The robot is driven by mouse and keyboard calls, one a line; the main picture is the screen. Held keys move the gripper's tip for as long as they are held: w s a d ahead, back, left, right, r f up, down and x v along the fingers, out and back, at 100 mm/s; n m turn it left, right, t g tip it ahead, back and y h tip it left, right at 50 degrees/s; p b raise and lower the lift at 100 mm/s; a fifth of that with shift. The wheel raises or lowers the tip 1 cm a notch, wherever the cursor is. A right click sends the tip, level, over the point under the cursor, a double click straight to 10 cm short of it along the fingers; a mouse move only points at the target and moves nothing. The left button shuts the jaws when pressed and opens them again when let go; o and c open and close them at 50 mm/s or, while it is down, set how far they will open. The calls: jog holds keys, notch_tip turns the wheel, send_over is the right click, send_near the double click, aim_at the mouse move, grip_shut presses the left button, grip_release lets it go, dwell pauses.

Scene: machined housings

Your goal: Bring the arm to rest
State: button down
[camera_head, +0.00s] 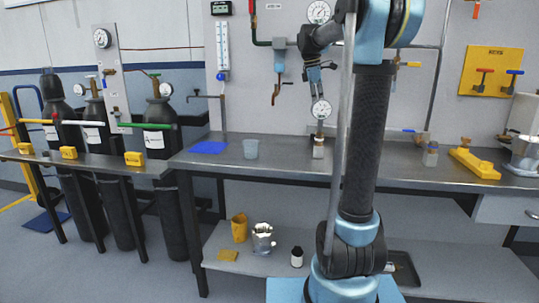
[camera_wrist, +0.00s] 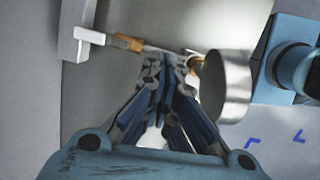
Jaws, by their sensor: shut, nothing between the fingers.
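My arm rises from the light-blue base, bends over at the top and reaches back to the left. My gripper (camera_head: 315,88) hangs fingers down in front of the wall, above the bench (camera_head: 290,168). Its fingers are together and empty. They also show in the wrist view (camera_wrist: 165,62), closed to a point. A round dial gauge on a brass and grey fitting (camera_head: 320,110) stands on the bench below the fingers in the head view. In the wrist view a silver cylinder (camera_wrist: 227,88) sits right of the fingertips; whether they touch cannot be told.
Dark gas cylinders (camera_head: 163,125) stand left.

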jog(key=w+d+r+m+t, duration=0.1)
jog(key=w+d+m+t, duration=0.2)
jog(key=d, duration=0.8)
jog(key=d+m+t, duration=0.2)
jog(key=d+m, duration=0.2)
jog(key=d, duration=0.6)
jog(key=s+a+f+m, duration=0.1)
jog(key=s+a+f, duration=0.3)
jog(key=s, duration=0.3)
jog(key=s+a+f+m+y, duration=0.1)
jog(key=s+a+f+m, duration=0.1)
jog(key=s+a+f, duration=0.3)
jog(key=s+a+f+m+g, duration=0.1)
jog(key=s+a+f, duration=0.3)
jog(key=s, duration=0.5)
jog(key=shift+s+a+f+m+y, duration=0.1)
jog(key=shift+s+a+m+y, duration=0.1)
jog(key=shift+a+m, duration=0.3)
jog(key=shift+s+a+f+m+y, duration=0.1)
jog(key=shift+s+a+m+y, duration=0.1)
jog(key=shift+a, duration=0.5)
jog(key=s+a+f+m+g, duration=0.1)
jog(key=s+a+f+m, duration=0.1)
jog(key=s+f, duration=0.6)
jog(key=s+a+f+m+g, duration=0.1)
jog(key=s+a+f+m, duration=0.1)
jog(key=s+f, duration=0.7)
jog(key=shift+s+a+f+y, duration=0.25)
jog(key=shift+s+a+y, duration=0.15)
jog(key=shift+s+a, duration=0.4)
